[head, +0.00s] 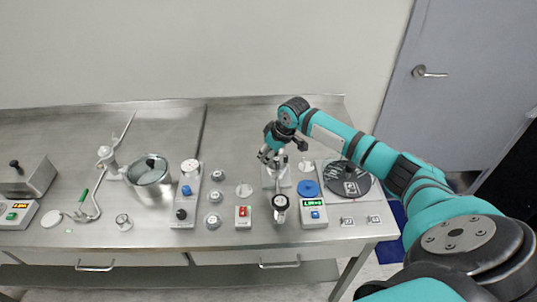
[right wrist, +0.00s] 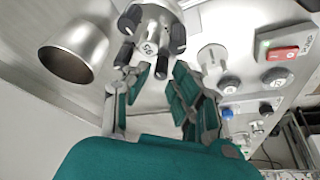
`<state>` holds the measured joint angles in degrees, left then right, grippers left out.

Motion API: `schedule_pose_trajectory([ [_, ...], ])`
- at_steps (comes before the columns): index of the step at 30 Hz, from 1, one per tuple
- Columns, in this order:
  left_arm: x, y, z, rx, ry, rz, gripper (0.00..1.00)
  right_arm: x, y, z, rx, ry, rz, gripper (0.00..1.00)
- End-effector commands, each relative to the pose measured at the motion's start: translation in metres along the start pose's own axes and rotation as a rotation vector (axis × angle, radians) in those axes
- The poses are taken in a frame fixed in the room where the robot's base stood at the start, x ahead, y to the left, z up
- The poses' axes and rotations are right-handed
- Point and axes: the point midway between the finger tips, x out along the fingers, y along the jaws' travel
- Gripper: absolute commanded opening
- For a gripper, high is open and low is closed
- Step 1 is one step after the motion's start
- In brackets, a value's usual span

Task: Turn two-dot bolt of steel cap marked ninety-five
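The steel cap marked 95 (right wrist: 148,50) is at the top middle of the right wrist view, with several black bolts around its rim. A black bolt (right wrist: 161,66) on the near side shows between the fingertips of my right gripper (right wrist: 158,82), with a visible gap; I cannot tell any contact. The dots on the bolts are too small to read. In the head view my right gripper (head: 276,156) is above a steel stand (head: 276,182) and hides most of the cap. My left gripper is not in view.
A red-switch box (head: 243,217) and a steel pot (head: 151,177) are to the left. The back of the steel table (head: 240,125) is clear.

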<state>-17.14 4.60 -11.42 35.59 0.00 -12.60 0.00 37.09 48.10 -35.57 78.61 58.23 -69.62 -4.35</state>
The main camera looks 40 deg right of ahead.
Motion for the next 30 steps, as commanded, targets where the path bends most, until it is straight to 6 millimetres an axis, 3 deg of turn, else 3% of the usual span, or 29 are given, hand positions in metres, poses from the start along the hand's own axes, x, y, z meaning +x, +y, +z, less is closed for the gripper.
schedule_pose_trajectory([
  [5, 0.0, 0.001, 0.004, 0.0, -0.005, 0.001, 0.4, -0.005, 0.001, 0.0, 0.0, 0.0, 0.001, 0.23],
  [8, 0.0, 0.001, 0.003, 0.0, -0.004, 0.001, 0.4, -0.018, 0.001, -0.001, 0.0, 0.002, 0.002, 0.23],
  [21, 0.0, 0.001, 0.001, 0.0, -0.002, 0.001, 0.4, -0.104, 0.001, -0.001, -0.001, 0.001, 0.002, 0.23],
  [30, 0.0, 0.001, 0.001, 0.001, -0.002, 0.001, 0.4, -0.12, 0.0, 0.0, 0.0, -0.001, 0.0, 0.23],
])
